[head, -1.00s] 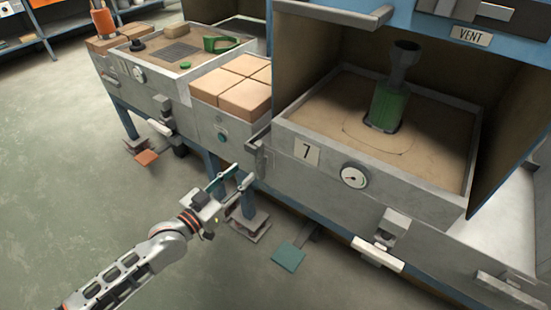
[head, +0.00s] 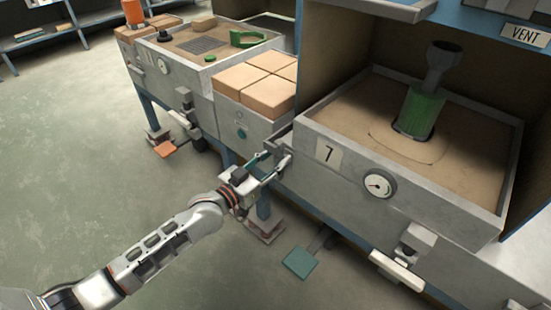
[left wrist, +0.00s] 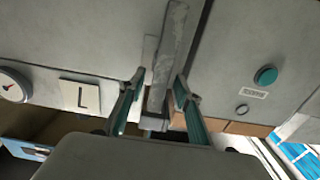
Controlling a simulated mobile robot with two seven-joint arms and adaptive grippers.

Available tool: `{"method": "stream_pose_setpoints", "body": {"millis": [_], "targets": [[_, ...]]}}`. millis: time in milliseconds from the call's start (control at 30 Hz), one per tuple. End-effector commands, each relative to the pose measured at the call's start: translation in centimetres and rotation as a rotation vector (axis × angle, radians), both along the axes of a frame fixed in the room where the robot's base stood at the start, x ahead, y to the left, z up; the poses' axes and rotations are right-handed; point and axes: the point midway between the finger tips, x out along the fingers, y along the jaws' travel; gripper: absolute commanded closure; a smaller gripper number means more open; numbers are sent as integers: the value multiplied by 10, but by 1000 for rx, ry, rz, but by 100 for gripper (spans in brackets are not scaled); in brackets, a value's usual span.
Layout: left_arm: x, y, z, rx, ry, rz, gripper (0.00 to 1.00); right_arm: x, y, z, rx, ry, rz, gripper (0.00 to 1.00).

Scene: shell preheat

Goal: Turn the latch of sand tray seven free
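Sand tray seven (head: 335,185) is a grey metal box of sand, with a number 7 plate (head: 328,154) and a round gauge (head: 379,184) on its front. A grey upright bar, seemingly its latch (head: 281,138), is at the tray's left front corner; it also shows in the left wrist view (left wrist: 171,50). My left gripper (head: 272,157) is at this bar. In the left wrist view my left gripper (left wrist: 157,98) is open, one finger each side of the bar's lower end, with gaps visible. My right gripper is not in view.
A green cylinder (head: 420,112) with a dark top stands in the sand. Tan blocks (head: 255,85) sit on the unit left of the tray. A block with a pale bar (head: 397,270) juts from the tray front. A teal pedal (head: 300,263) is near the floor.

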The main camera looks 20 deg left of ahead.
Motion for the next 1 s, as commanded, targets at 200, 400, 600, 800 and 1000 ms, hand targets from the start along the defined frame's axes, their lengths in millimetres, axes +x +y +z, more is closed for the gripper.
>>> {"method": "stream_pose_setpoints", "body": {"millis": [200,400,600,800,1000], "targets": [[0,0,0,0,0,0,95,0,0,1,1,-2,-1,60],[0,0,1,1,-1,0,100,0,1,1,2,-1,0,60],[0,-1,3,28,-14,0,100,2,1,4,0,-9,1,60],[0,-3,6,119,-50,1,100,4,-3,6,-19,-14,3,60],[0,-6,8,272,-109,2,100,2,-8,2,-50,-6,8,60]]}}
